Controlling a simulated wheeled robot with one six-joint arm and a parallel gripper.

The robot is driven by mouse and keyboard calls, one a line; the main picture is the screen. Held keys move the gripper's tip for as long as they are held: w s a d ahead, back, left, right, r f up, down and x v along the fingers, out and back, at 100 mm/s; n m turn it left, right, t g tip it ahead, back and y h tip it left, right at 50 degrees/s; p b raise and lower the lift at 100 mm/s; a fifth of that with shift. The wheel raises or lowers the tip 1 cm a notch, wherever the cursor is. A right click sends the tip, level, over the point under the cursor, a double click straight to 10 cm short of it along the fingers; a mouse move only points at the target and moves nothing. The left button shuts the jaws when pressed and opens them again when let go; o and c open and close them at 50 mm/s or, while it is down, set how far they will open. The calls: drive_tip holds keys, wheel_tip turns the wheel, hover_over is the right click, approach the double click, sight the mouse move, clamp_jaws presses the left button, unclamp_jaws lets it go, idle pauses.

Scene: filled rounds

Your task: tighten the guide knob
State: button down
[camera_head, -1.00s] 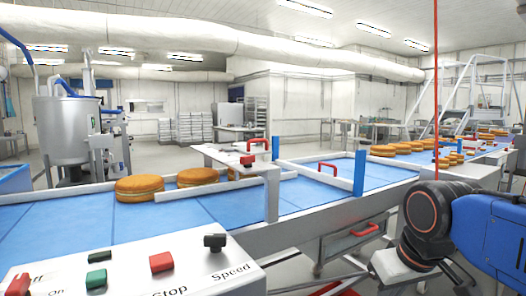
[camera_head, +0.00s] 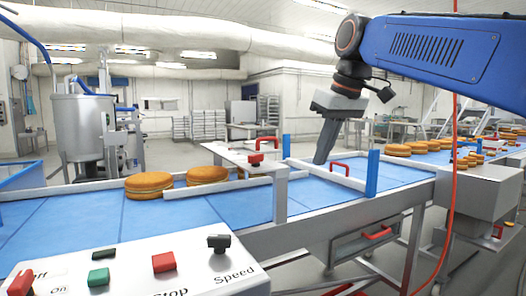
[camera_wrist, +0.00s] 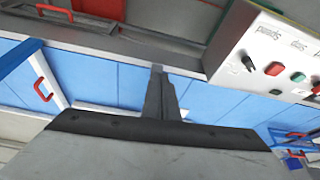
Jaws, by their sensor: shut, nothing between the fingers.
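My gripper (camera_head: 320,160) is shut and empty, pointing down over the belt, right of the bridge and apart from the knob. The closed fingers also show in the wrist view (camera_wrist: 157,72), with their tips near the belt's edge there. I cannot make out the red knob in the wrist view.
A control panel (camera_head: 125,270) with buttons and a black speed knob (camera_head: 218,243) stands in front. Round cakes (camera_head: 150,185) lie on the belt (camera_head: 90,215) left of the bridge. A red handle (camera_head: 336,167) and blue posts (camera_head: 372,172) stand near my gripper.

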sight(254, 158)
drive_tip(key=w+a+r+n, duration=0.3)
drive_tip(key=w+a+r, duration=0.2)
drive_tip(key=a+r, duration=0.3)
drive_tip(key=shift+g+y, duration=0.4)
drive_tip(key=x, duration=0.3)
drive_tip(key=a+x, duration=0.1)
drive_tip(key=x, duration=0.3)
drive_tip(key=w+x, duration=0.1)
drive_tip(key=x, duration=0.2)
drive_tip(key=shift+a, duration=0.35)
drive_tip(key=shift+w+a, duration=0.75)
drive_tip(key=shift+a, duration=0.1)
drive_tip(key=shift+w+a+r+m, duration=0.1)
drive_tip(key=shift+a+m, duration=0.4)
drive_tip(key=shift+m, duration=0.3)
drive_tip(key=shift+a+m+t+h, duration=0.2)
drive_tip(key=shift+m+t+h, duration=0.2)
drive_tip(key=shift+m, duration=0.3)
drive_tip(key=shift+a, duration=0.1)
drive_tip(key=shift+r, duration=0.1)
